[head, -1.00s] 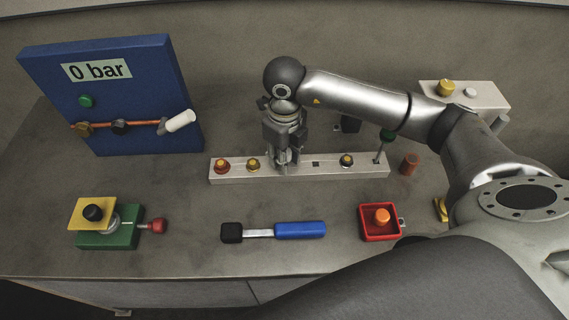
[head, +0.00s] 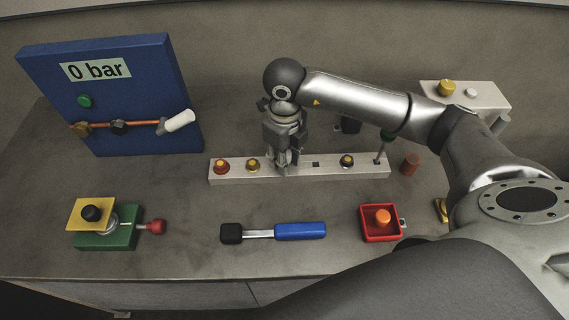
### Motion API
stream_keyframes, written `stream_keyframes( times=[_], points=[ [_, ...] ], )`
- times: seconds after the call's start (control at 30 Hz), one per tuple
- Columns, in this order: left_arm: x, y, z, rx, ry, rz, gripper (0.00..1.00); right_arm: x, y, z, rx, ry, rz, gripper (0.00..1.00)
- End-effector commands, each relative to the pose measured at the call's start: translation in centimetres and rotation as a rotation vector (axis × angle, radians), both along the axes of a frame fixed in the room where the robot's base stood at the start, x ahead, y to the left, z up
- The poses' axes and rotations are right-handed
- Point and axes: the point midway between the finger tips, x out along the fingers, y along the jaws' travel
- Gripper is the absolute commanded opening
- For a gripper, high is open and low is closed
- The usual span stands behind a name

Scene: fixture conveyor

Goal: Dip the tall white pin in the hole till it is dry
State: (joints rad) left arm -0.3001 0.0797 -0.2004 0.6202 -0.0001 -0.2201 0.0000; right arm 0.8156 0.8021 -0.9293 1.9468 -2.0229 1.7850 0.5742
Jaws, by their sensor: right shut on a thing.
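My right gripper (head: 285,168) points straight down over the middle of the long pale bar (head: 225,179). It is shut, with its fingertips at the bar's top. The tall white pin is hidden by the fingers, as is any hole right under them. How deep the pin sits, and whether it is wet, I cannot tell. An open square hole (head: 316,164) shows in the bar just right of the gripper. My left gripper is not in view.
A blue panel (head: 60,110) stands left. A blue-handled tool (head: 300,231) and red tray (head: 367,236) lie in front.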

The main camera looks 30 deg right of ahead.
Motion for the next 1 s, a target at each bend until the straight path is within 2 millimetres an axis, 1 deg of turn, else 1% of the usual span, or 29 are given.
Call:
stream_keyframes(
  times=[0.37,1.0],
  points=[
    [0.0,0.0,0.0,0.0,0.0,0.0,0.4,-0.1,0.0,-0.1,0.0,0.003,0.001,0.03],
    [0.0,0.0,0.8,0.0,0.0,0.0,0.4,0.0,0.0,1.3,0.0,0.001,0.0,0.03]
  ],
)
